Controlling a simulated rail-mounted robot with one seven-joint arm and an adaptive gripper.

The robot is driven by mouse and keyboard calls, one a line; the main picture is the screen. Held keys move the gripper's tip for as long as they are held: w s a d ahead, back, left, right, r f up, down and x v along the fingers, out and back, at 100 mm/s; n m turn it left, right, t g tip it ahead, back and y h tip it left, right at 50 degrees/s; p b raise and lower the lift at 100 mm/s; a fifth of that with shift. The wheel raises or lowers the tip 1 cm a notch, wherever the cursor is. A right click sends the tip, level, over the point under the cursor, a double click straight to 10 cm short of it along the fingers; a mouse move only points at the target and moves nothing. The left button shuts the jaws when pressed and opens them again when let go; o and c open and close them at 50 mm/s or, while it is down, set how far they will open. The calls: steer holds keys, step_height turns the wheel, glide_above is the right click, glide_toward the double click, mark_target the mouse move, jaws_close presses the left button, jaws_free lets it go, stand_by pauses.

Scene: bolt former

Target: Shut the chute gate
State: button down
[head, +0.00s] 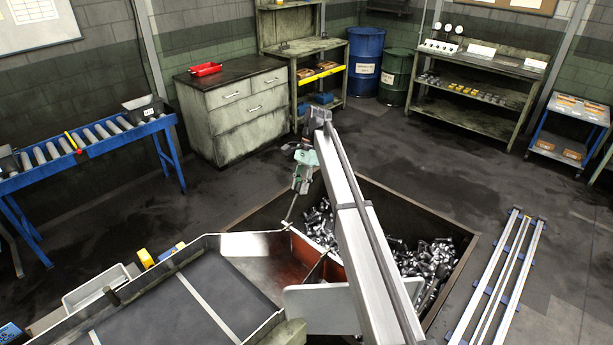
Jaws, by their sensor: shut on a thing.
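The chute (258,245) is at the lower middle of the head view, at the end of a dark belt. Its inside is red-brown. A thin upright rod (289,214) rises at the chute's far edge; it looks like the handle of the chute gate. My gripper (296,192) is shut on the top of this rod. A red panel (315,252) runs beside the rod towards the bin, and may be the gate. My arm hides part of the chute's right side, so I cannot tell how far the gate is open.
A sunken bin (405,197) of loose metal bolts (425,258) lies right of the chute. The dark belt (200,295) is at lower left. A roller conveyor (95,135), drawers (235,110) and barrels (365,62) stand behind. Rails (500,270) lie on the floor at right.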

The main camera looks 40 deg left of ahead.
steer(key=shift+d+f, duration=0.15)
steer(key=shift+f, duration=0.05)
steer(key=c, duration=0.9)
jaws_free()
steer(key=shift+w, duration=0.15)
steer(key=shift+b, duration=0.3)
